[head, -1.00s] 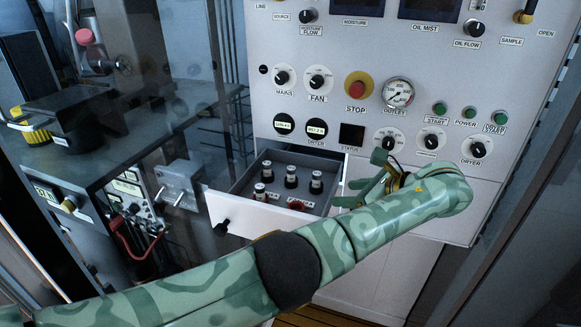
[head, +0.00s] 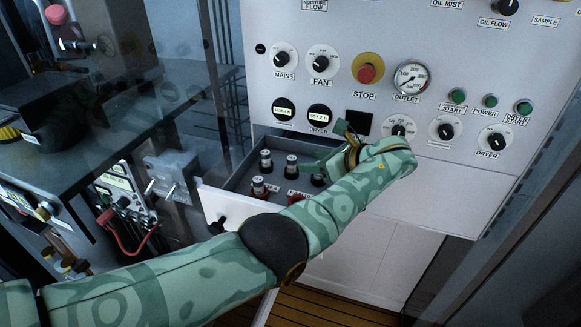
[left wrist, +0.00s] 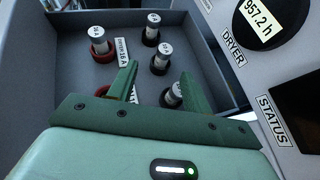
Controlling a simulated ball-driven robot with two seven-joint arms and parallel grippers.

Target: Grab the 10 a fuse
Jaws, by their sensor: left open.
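Several small cylindrical fuses with white-and-metal bodies stand upright in the open grey drawer (head: 231,190). In the left wrist view, fuses with black bases stand at the upper middle (left wrist: 152,28), at the centre (left wrist: 161,58) and by the right finger (left wrist: 175,95). A fuse with a red base (left wrist: 98,40) stands at the left; another red base is partly hidden behind the left finger. A drawer label (left wrist: 122,55) seems to read 16 A; I cannot tell which fuse is the 10 A one. My left gripper (left wrist: 158,72) is open and empty over the drawer's right part.
The white control panel (head: 430,175) with knobs, a red stop button (head: 367,73) and a gauge (head: 412,77) rises behind the drawer. The drawer's walls stand close around the fuses. A grey switch box (head: 172,175) is left of the drawer.

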